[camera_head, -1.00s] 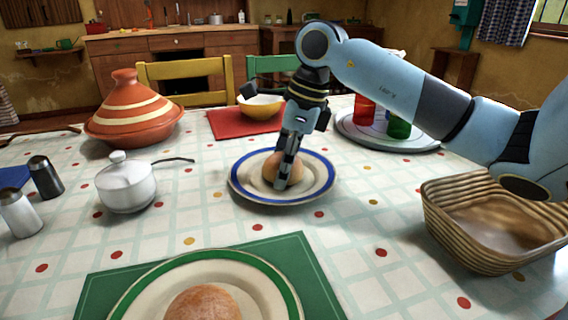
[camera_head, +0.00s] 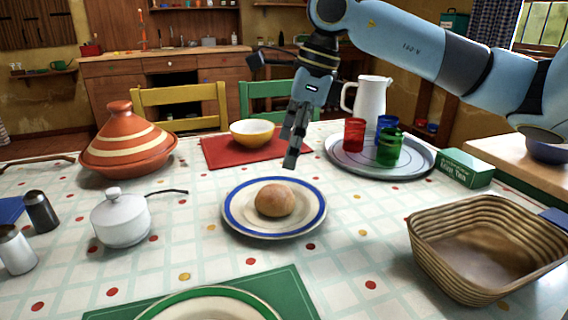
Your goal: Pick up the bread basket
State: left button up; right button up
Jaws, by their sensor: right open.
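The bread basket (camera_head: 440,262) is a woven tan basket, empty, on the table at the lower right. My right gripper (camera_head: 291,150) is open and empty, pointing down above the table, just behind the blue-rimmed plate. It is well to the left of and beyond the basket. A round bread roll (camera_head: 275,199) rests on the blue-rimmed plate (camera_head: 238,217), apart from the gripper. My left gripper does not show.
A round tray (camera_head: 345,163) with cups and a white jug (camera_head: 370,97) stands behind the basket, beside a green tea box (camera_head: 466,167). A green-rimmed plate (camera_head: 180,308) is at the front. A white sugar pot (camera_head: 120,222) and an orange tagine (camera_head: 128,145) stand left.

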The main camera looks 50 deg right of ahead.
aim_at(479, 250)
jog(key=k+j, duration=0.35)
jog(key=j, duration=0.15)
jog(key=k+j, duration=0.4)
jog(key=j, duration=0.15)
jog(key=k+j, duration=0.35)
jog(key=j, duration=0.15)
